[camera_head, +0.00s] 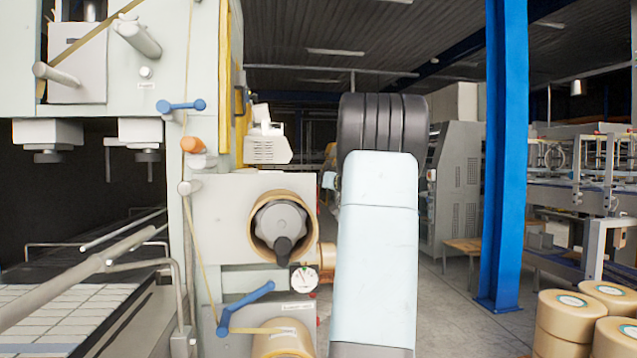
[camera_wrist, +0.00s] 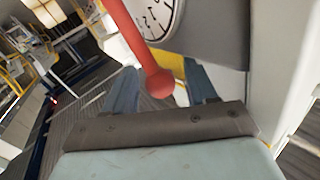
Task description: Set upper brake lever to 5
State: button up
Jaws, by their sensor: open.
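A red lever (camera_wrist: 134,48) with a ball end (camera_wrist: 158,84) crosses the left side of a white dial (camera_wrist: 158,14) with black marks in the wrist view. The lever's pivot is out of frame and its setting cannot be read. My gripper (camera_wrist: 160,68) is open, with one blue-grey finger on each side of the ball; no contact shows. In the head view, a small round dial (camera_head: 305,280) with a red pointer sits below the upper tape roll (camera_head: 258,228). I cannot tell if it is the same dial. My gripper is hidden there behind my arm.
A lower tape roll (camera_head: 284,340) sits under the dial. A blue post (camera_head: 506,150) and stacked tape rolls (camera_head: 570,318) stand at right. Floor between my arm and the post is open.

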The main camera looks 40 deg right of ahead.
jog(key=shift+c, duration=0.4)
grip_shut()
dwell(0.4)
